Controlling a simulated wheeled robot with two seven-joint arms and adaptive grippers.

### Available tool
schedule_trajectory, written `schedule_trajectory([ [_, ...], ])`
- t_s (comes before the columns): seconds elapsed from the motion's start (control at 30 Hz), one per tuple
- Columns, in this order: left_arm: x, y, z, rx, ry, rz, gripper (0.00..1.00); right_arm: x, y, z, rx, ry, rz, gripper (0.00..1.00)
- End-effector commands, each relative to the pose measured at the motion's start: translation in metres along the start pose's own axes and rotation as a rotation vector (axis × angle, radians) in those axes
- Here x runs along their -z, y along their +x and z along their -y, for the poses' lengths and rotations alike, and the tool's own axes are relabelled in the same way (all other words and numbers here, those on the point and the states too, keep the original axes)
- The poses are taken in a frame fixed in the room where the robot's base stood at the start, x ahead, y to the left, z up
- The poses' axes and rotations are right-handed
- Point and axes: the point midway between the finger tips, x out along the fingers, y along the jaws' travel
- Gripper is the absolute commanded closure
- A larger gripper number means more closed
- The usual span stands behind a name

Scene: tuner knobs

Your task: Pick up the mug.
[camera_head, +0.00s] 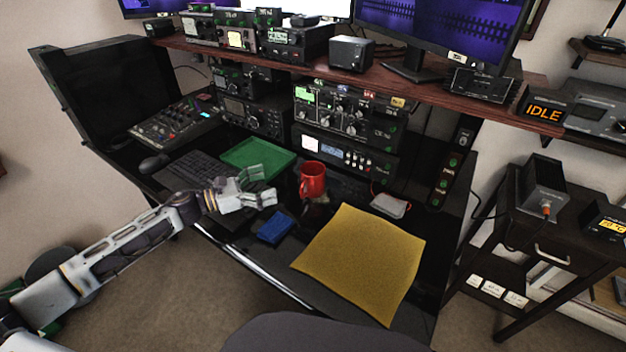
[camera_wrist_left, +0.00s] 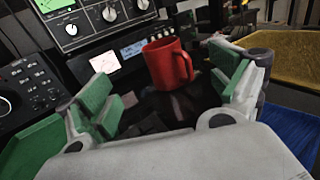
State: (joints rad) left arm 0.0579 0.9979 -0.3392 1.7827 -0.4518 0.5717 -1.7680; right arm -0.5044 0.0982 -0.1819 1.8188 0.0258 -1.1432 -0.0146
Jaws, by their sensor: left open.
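The red mug (camera_head: 312,180) stands upright on the black desk in the head view, in front of the stacked radio units. In the left wrist view the mug (camera_wrist_left: 168,64) shows between the two fingers, beyond their tips, with its handle on the right side. My left gripper (camera_head: 268,184) is open and empty, to the left of the mug and apart from it. Its green-padded fingers also show spread in the left wrist view (camera_wrist_left: 172,92). My right gripper is in neither view.
A green tray (camera_head: 258,158) lies behind my left gripper, and a blue block-like item (camera_head: 275,228) lies in front. A yellow cloth (camera_head: 362,258) covers the desk's front right. A keyboard (camera_head: 200,170) is at left. Radio equipment (camera_head: 345,155) closes off the space behind the mug.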

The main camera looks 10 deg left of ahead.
Motion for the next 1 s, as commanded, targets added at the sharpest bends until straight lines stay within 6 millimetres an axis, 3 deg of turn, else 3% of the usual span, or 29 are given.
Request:
schedule_trajectory([
  [0.53,0.000,0.003,0.000,0.000,0.000,0.001,0.07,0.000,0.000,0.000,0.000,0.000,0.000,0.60],
  [1.0,-0.001,0.030,0.000,0.000,0.000,0.001,0.07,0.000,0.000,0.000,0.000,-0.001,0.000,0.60],
])
